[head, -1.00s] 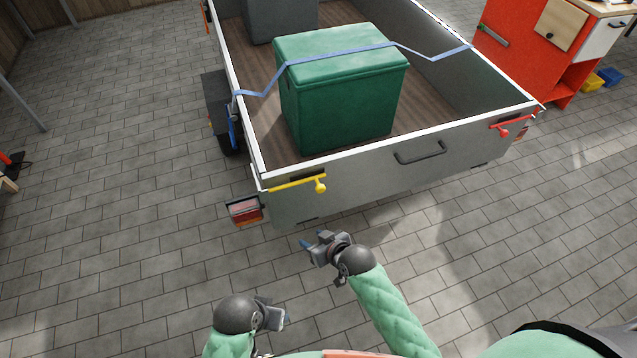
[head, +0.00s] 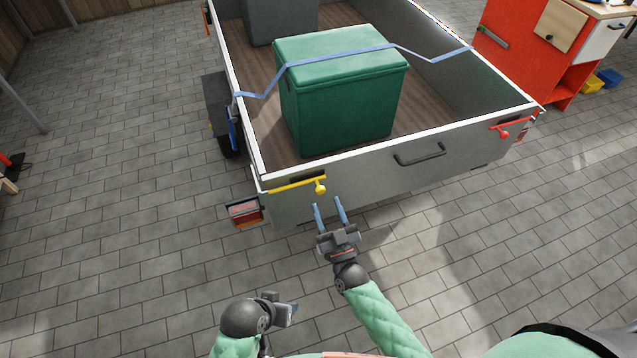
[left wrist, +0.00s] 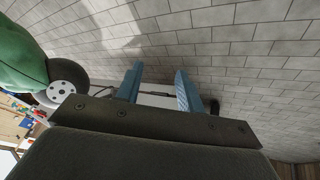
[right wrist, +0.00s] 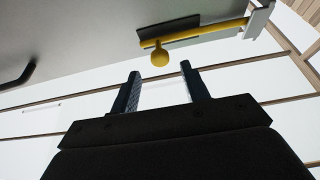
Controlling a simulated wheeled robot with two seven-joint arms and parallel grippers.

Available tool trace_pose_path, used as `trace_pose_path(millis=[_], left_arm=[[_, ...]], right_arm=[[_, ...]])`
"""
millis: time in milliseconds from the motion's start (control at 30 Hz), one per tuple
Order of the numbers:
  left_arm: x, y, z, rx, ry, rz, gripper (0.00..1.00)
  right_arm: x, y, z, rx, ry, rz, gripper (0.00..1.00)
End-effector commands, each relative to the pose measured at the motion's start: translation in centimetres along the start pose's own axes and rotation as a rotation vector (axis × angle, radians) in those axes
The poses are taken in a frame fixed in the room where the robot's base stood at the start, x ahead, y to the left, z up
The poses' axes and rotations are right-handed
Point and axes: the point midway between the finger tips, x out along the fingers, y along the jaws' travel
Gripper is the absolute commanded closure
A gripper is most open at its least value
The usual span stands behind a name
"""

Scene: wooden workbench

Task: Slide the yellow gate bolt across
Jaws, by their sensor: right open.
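The yellow gate bolt (head: 298,186) lies along the left end of the trailer's grey tailgate (head: 365,170), with a round knob at its right end. It also shows in the right wrist view (right wrist: 205,32), its knob hanging just beyond the fingers. My right gripper (head: 328,204) is open and empty, its two blue fingers pointing at the tailgate just below and right of the knob, apart from it. My left gripper (head: 292,312) is low and away from the trailer. The left wrist view shows its fingers (left wrist: 159,80) apart with nothing between them.
A green box (head: 345,105) under a blue strap (head: 340,57) stands in the trailer bed. The tailgate has a dark handle (head: 420,155) and a red bolt (head: 510,126) at its right end. A tail light (head: 245,213) sits below the left corner.

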Motion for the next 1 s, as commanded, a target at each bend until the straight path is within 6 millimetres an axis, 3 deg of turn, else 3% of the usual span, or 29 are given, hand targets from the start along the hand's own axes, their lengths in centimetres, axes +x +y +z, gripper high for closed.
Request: trace_pose_path(millis=[400,600,1000], left_arm=[[-3.5,0.3,-0.8,0.002,-0.035,-0.005,0.62],[-4.1,0.0,-0.7,0.0,-0.052,-0.016,0.62],[-4.2,-0.2,-0.6,0.0,-0.058,-0.02,0.62]], right_arm=[[5.2,0.0,-0.1,-0.006,-0.002,-0.002,0.54],[7.2,-0.1,0.0,-0.006,-0.002,-0.002,0.54],[7.7,-0.1,0.1,-0.006,-0.004,-0.003,0.56]])
